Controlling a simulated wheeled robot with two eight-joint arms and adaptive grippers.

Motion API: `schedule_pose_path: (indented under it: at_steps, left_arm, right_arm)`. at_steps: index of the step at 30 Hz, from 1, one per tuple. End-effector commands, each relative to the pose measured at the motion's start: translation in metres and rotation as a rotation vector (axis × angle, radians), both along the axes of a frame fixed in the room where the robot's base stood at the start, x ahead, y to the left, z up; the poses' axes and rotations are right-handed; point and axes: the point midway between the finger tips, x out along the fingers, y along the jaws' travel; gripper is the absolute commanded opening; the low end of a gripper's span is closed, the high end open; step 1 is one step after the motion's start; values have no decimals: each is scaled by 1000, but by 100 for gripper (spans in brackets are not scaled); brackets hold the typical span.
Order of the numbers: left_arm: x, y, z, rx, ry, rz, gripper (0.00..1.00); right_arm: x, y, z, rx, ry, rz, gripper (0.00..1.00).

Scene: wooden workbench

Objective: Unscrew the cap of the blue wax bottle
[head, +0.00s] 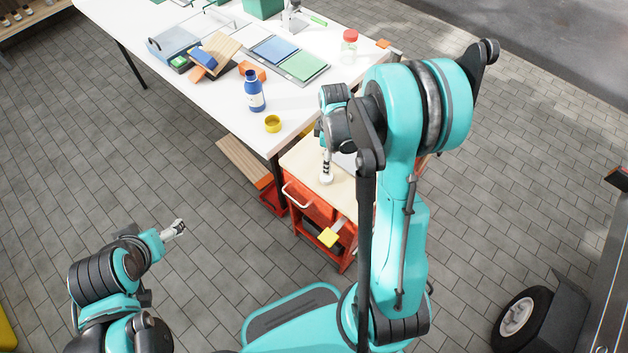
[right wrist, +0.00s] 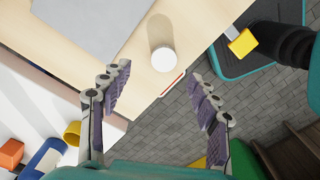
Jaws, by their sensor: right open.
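The blue wax bottle (head: 255,95) with a white label stands upright near the front edge of the white table. Its top looks blue; I cannot tell cap from neck. Part of it shows at the lower left of the right wrist view (right wrist: 45,156). My right gripper (right wrist: 155,100) is open and empty above the front edge of the low cart, to the right of and apart from the bottle. In the head view its fingers (head: 327,161) point down. My left gripper (head: 174,229) is over the floor, far from the table; its finger gap is unclear.
A yellow ring-like piece (head: 272,124) lies in front of the bottle. A white round object (right wrist: 163,59) is on the cart top (right wrist: 115,45).

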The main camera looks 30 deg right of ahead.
Motion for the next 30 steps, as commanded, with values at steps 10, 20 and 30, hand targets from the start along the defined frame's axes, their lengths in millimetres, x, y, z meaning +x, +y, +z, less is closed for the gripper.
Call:
schedule_pose_path:
  at_steps: [10, 20, 30]
  left_arm:
    - [0, 0, -14, 0, 0, 0, 80]
    - [0, 0, -34, 0, 0, 0, 80]
    - [0, 0, -33, 0, 0, 0, 80]
  right_arm:
    - [-1, 2, -36, 1, 3, 5, 61]
    - [-3, 9, -79, 1, 2, 4, 61]
    - [-3, 9, -78, 1, 2, 4, 37]
